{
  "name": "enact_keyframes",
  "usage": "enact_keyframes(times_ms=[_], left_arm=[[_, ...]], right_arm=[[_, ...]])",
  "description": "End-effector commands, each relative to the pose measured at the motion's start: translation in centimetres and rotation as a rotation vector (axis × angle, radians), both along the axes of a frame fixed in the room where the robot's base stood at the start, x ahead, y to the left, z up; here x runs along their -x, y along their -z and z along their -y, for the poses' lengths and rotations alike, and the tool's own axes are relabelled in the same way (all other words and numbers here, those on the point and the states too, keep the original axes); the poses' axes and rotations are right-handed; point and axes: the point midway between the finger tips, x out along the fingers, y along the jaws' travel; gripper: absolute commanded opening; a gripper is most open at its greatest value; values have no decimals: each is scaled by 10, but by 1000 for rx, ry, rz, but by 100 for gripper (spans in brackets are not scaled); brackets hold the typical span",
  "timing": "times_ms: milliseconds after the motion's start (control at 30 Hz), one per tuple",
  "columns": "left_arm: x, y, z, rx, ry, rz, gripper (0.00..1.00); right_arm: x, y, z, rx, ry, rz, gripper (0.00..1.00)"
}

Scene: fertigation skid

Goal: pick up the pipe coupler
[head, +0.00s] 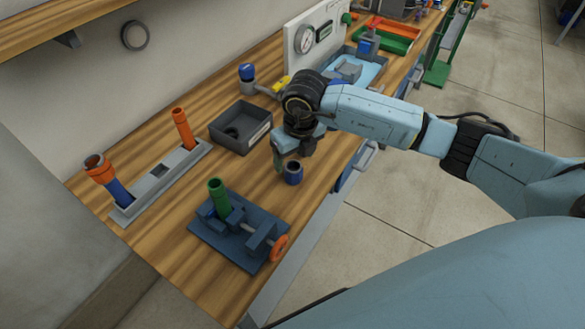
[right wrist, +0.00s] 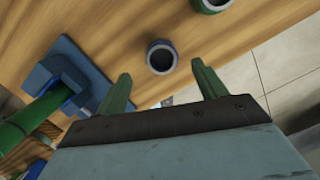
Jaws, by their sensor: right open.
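The pipe coupler, a short dark blue ring with a pale rim (head: 293,172), stands upright on the wooden bench near its front edge. In the right wrist view it (right wrist: 162,57) shows beyond and between the two green fingertips, its dark bore facing the camera. My right gripper (head: 285,161) is over the bench beside the coupler, fingers pointing down. Its fingers (right wrist: 161,72) are apart with nothing between them. In the head view the wrist hides part of the fingers. My left gripper is not in view.
A blue vise (head: 240,226) with a green pipe stands nearby. A grey bin (head: 240,128) and a grey rack (head: 160,181) with orange-topped pipes lie behind. Another ring with a greenish rim (right wrist: 211,4) is cut off at the wrist view's top. Bare wood surrounds the coupler.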

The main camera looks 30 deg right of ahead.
Motion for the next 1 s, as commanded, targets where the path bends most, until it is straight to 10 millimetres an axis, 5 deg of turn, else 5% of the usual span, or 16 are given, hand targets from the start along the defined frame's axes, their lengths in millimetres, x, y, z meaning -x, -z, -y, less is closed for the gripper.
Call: enact_keyframes(times_ms=[400, 833, 1000], left_arm=[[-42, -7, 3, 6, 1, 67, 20], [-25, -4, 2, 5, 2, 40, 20], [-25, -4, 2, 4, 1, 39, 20]], right_arm=[[-6, 45, 2, 0, -1, -4, 70], [-10, 64, 1, -2, -2, 0, 70], [-10, 64, 2, -1, -2, 0, 48]])
